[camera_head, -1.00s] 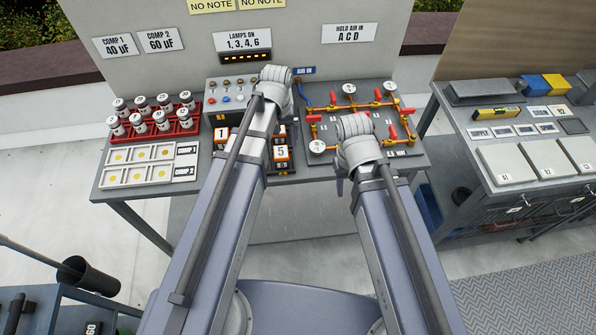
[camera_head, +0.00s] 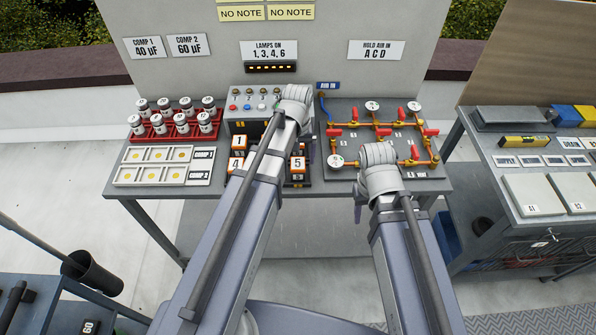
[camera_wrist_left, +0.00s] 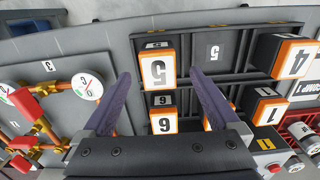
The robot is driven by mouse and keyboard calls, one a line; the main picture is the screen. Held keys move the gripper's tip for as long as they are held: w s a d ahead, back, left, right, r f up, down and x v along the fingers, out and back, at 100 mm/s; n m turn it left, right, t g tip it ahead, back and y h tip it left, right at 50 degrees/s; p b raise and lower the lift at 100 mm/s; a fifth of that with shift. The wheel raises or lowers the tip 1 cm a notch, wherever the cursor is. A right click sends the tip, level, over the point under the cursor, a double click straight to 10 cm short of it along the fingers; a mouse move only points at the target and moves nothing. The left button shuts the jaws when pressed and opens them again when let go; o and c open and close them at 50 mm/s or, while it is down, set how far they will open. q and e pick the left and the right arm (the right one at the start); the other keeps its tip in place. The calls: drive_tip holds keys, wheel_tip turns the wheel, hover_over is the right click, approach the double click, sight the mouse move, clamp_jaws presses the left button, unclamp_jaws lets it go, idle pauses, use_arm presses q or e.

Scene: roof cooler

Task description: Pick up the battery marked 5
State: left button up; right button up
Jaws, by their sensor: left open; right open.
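The battery marked 5 (camera_head: 297,164) is an orange-and-black block with a white face, standing in a dark rack on the bench. It also shows in the left wrist view (camera_wrist_left: 157,70), between the spread fingers of my left gripper (camera_wrist_left: 160,75). The fingers are open, one on each side, and I see no clear contact. In the head view the left arm hides part of the rack. The battery marked 6 (camera_wrist_left: 163,120) is beside it, closer to my palm. My right gripper (camera_head: 358,208) is mostly hidden behind its own wrist, over the bench's front right.
Batteries marked 4 (camera_wrist_left: 297,62) and 1 (camera_wrist_left: 266,106) stand across the rack. A pipe panel with red valves (camera_head: 376,128) and gauges is right of the rack. A red rack of capacitors (camera_head: 180,128) is at left. A second bench (camera_head: 520,165) stands at right.

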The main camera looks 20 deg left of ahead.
sight(298, 163)
use_arm(q)
wheel_tip(298, 163, down, 5)
drive_tip(key=b, duration=0.3)
drive_tip(key=shift+d+r+b, duration=0.1)
drive_tip(key=shift+r+b, duration=0.1)
drive_tip(key=shift+b, duration=0.2)
drive_tip(key=shift+r, duration=0.1)
drive_tip(key=shift+c, duration=0.3)
drive_tip(key=shift+s, duration=0.1)
clamp_jaws()
